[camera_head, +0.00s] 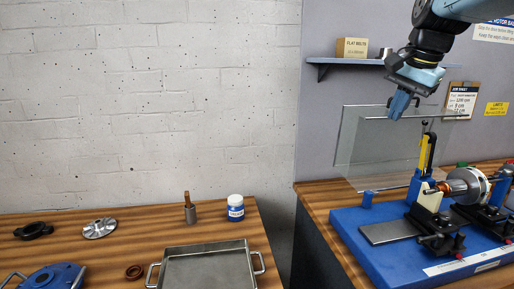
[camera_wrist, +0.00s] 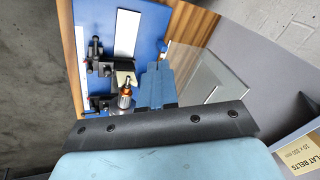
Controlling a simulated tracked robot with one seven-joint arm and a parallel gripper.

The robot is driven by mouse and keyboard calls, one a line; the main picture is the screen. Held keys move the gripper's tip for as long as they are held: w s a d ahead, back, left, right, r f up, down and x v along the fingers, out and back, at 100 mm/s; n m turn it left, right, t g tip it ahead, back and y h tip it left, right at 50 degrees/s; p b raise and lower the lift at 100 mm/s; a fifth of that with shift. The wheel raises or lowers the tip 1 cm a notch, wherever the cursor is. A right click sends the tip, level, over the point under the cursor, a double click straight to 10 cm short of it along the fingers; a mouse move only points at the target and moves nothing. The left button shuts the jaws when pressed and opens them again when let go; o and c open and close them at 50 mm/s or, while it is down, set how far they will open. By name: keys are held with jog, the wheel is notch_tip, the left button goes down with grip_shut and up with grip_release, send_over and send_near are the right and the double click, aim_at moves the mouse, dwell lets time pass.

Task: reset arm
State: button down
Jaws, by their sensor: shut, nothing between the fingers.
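My gripper (camera_head: 399,104) hangs at the upper right in the head view, above and in front of the clear guard panel (camera_head: 365,150). Its blue fingers point down and are shut with nothing between them. In the wrist view the fingers (camera_wrist: 157,85) show beyond a dark bar, with the balancing machine below them. The machine has a blue base (camera_head: 375,240) and carries a rotor with a silver disc and copper windings (camera_head: 466,184). My gripper is well apart from the rotor, which also shows in the wrist view (camera_wrist: 125,97).
A shelf (camera_head: 345,61) with a flat belts box (camera_head: 352,48) is on the grey panel behind my gripper. The left bench holds a metal tray (camera_head: 165,275), a white-and-blue jar (camera_head: 236,208), a brush (camera_head: 189,208) and round parts. A gap separates the two benches.

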jog(key=s+a+f+n, duration=0.4)
jog(key=s+f+n, duration=0.1)
jog(key=s+f, duration=0.2)
jog(key=s+a+f+n+t, duration=0.1)
jog(key=s+a+f+n, duration=0.2)
jog(key=s+f+n, duration=0.2)
notch_tip(320, 180, down, 2)
jog(key=shift+s+a+f+h, duration=0.1)
jog(key=shift+s+a+h, duration=0.25)
jog(key=shift+s, duration=0.65)
